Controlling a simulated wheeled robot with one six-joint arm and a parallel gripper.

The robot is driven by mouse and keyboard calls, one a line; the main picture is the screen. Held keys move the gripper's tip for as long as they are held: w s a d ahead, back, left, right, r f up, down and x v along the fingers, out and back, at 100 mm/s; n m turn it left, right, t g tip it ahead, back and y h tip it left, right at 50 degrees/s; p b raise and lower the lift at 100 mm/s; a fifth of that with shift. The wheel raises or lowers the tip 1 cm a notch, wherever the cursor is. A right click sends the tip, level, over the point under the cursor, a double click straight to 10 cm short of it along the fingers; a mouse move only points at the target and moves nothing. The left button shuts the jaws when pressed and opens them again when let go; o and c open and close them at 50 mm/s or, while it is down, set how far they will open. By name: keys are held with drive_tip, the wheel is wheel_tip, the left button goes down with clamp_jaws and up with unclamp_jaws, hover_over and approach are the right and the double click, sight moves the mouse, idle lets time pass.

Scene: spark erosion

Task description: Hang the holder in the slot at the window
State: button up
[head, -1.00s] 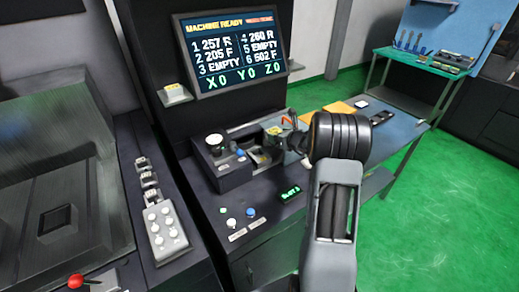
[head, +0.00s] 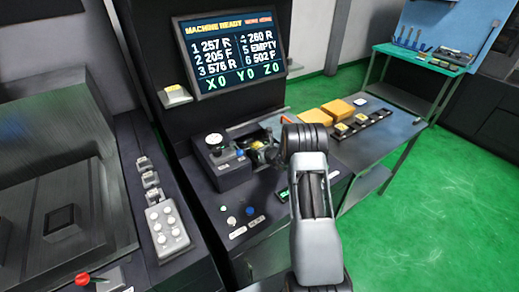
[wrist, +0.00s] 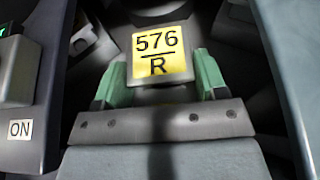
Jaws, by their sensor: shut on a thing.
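The holder (wrist: 160,42) carries a yellow label reading 576 R and sits between the two green fingers of my gripper (wrist: 160,80) in the wrist view. My gripper is shut on it. In the head view my gripper is largely hidden behind my arm, at the window (head: 240,158), a dark opening in the machine's front beside a box with a round gauge. A small yellow patch shows in the opening there. I cannot tell whether the holder is hooked in the slot. The screen (head: 232,50) reads 576 R or 578 R on line 3.
A bench (head: 380,140) to the right bears yellow blocks (head: 325,112) and a dark rack (head: 362,128) with at least one yellow-labelled piece. Buttons and a partly hidden green display (head: 283,195) lie below the window. Green floor is free at the right.

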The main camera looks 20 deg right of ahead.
drive_tip(key=shift+f, duration=0.1)
idle(0.3)
drive_tip(key=o, duration=1.2)
